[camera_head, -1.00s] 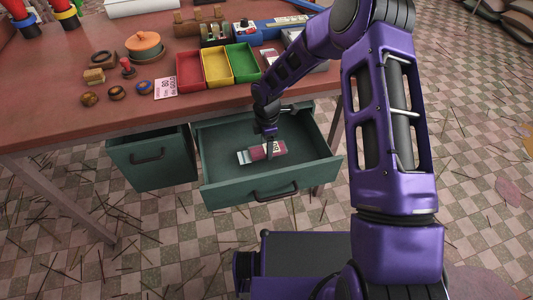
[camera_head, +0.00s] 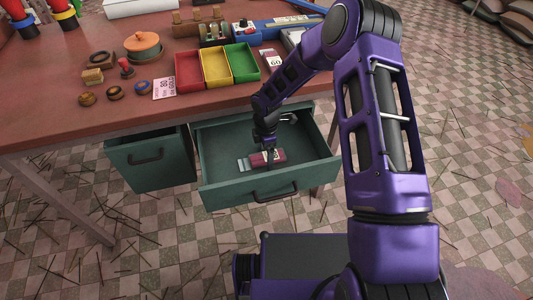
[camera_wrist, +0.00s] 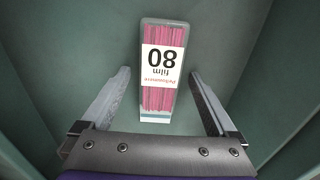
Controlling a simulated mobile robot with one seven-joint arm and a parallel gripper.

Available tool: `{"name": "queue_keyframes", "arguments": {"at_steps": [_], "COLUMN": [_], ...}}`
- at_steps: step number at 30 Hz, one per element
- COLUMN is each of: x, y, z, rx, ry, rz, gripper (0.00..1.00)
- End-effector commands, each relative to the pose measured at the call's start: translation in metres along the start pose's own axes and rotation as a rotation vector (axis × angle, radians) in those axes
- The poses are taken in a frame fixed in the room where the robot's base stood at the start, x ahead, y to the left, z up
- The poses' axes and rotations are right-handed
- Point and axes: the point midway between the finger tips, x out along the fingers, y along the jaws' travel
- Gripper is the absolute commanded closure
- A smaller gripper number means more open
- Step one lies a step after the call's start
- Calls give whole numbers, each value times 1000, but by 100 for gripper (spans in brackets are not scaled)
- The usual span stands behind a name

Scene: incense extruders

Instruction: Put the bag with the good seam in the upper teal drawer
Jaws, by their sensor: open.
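The upper teal drawer (camera_head: 230,190) is pulled open under the table. A second bag (camera_head: 273,60), labelled 60, lies on the table right of the green tray. The seams are too small to judge.
A second teal drawer or cabinet front (camera_head: 150,158) stands left of the open drawer. Red (camera_head: 190,72), yellow (camera_head: 216,67) and green (camera_head: 241,62) trays sit on the table, with a pink-white card (camera_head: 164,88) to their left. The drawer floor around the bag is clear.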

Motion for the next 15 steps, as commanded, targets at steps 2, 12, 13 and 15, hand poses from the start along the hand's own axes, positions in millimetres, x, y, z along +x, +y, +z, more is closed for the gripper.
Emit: {"name": "queue_keyframes", "arguments": {"at_steps": [2,12,13,15], "x": [0,-44,-52,-67], "y": [0,1,1,1], "z": [0,0,0,1], "rx": [0,1,1,2], "ry": [0,0,-1,-1], "rz": [0,4,5,4], "gripper": [6,6,6,6]}}
